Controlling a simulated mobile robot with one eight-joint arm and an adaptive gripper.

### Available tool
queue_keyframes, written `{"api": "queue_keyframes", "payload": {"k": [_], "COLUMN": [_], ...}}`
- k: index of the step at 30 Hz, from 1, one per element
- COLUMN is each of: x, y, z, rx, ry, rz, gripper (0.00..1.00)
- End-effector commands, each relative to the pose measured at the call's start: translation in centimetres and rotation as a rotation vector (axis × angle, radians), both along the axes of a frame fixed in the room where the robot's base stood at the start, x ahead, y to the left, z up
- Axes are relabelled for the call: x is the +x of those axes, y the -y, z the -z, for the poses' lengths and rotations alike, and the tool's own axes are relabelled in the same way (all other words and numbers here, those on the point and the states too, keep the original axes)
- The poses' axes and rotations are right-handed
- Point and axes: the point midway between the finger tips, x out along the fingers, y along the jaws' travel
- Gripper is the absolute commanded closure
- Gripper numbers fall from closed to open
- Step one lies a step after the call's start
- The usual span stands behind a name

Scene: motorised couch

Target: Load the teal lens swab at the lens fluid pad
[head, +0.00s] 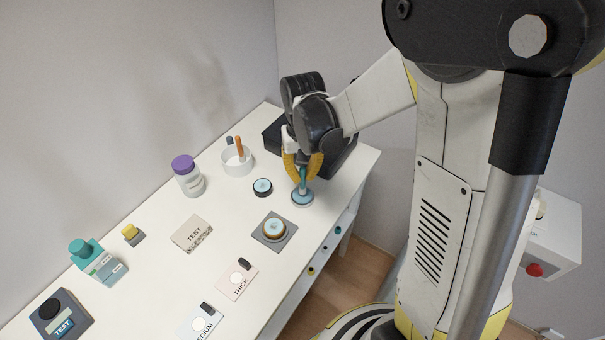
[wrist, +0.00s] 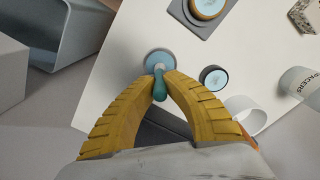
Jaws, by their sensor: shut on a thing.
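The teal lens swab (head: 303,174) is in my gripper (head: 302,163), held by its teal handle with the tip pointing down. It also shows in the wrist view (wrist: 160,87) between the two yellow fingers, which are shut on it. A round pale blue pad with a grey-teal rim (head: 302,198), which looks like the lens fluid pad, lies on the table directly under the swab. In the wrist view (wrist: 153,56) the swab's pale tip overlaps this pad. I cannot tell whether the tip touches it or hovers just above.
A small black-rimmed blue disc (head: 262,187) lies just left of the pad. A grey plate with a round blue-topped piece (head: 273,229) is nearer the front. A white cup (head: 237,162) with sticks and a dark box (head: 273,134) stand behind. The table's right edge is close.

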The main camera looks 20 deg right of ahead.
Motion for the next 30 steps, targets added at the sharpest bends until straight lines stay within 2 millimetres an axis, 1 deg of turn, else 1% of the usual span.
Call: {"api": "queue_keyframes", "payload": {"k": [30], "x": [0.0], "y": [0.0], "z": [0.95], "rx": [0.0], "ry": [0.0], "rz": [0.0], "gripper": [1.0]}}
